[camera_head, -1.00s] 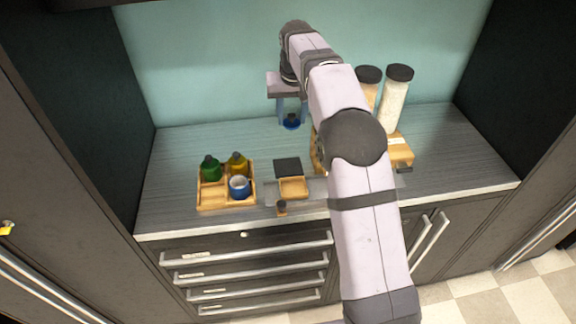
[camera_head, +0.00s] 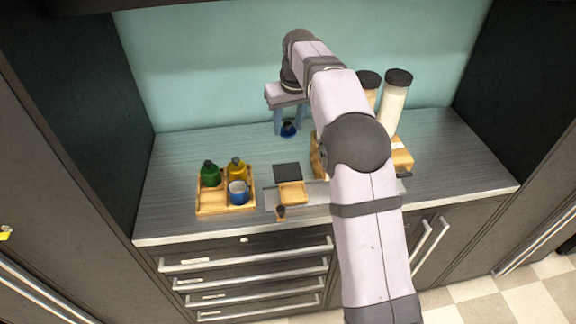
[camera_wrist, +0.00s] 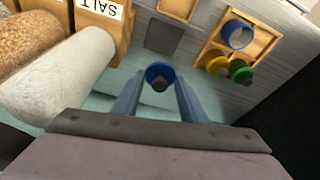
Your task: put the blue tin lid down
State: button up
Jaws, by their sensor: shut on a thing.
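The blue tin lid (camera_head: 289,130) is a small round blue disc with a dark knob on top. My gripper (camera_head: 290,127) is shut on it near the back of the counter. In the wrist view the lid (camera_wrist: 160,75) sits between the two blue-grey fingertips (camera_wrist: 160,84), its dark knob between them. I cannot tell whether the lid touches the counter. A blue tin (camera_head: 238,193), open at the top, stands in the front right compartment of the wooden tray (camera_head: 211,209); it also shows in the wrist view (camera_wrist: 238,35).
A green bottle (camera_head: 210,174) and a yellow bottle (camera_head: 237,170) stand in the tray's back compartments. A dark square (camera_head: 286,171) and a small wooden tray (camera_head: 291,194) lie at the middle. Tall jars (camera_head: 395,103) stand right. The counter (camera_head: 185,150) is clear at back left.

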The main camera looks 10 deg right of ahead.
notch_tip(320, 180, down, 11)
jog(key=shift+r+p, duration=0.1)
jog(key=shift+p, duration=0.85)
jog(key=shift+f+p, duration=0.7)
jog(key=shift+f, duration=1.6)
jog(key=shift+f, duration=0.2)
jog(key=o, duration=1)
jog(key=shift+r, duration=0.1)
